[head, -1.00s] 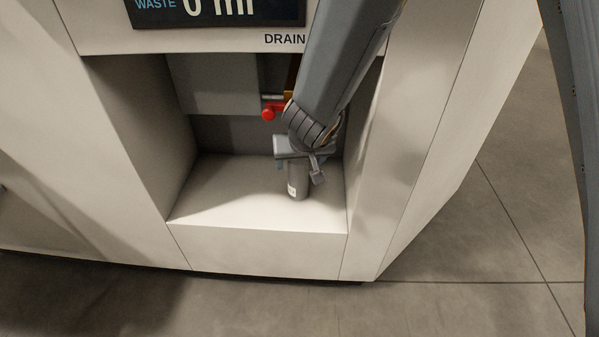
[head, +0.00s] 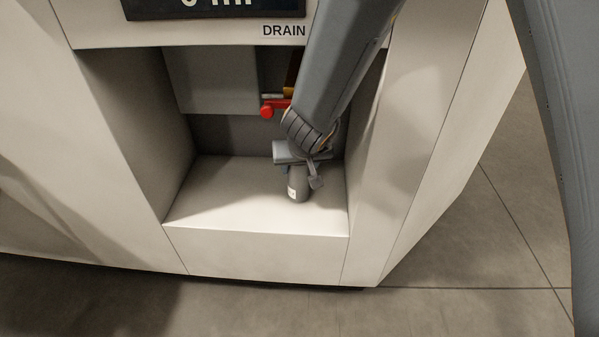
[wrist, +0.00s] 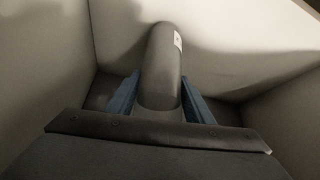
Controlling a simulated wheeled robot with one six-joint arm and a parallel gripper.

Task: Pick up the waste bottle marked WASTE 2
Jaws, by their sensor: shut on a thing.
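A grey bottle (head: 297,187) with a small white label stands in the drain recess, below the drain. The writing on its label is too small to read. My gripper (head: 293,170) is shut on the bottle's upper part, and my arm comes down over it from the upper right. In the wrist view the bottle (wrist: 163,65) sits between the two blue fingers (wrist: 160,97), with its white label at the far end on the right. The fingers and my wrist hide the bottle's top. I cannot tell whether its base touches the recess floor.
The recess floor (head: 225,205) is bare to the left of the bottle. Side walls (head: 135,125) close it in. A red-handled valve (head: 270,111) is above and behind, under the DRAIN sign (head: 284,31). A grey panel (head: 218,80) hangs at the back left.

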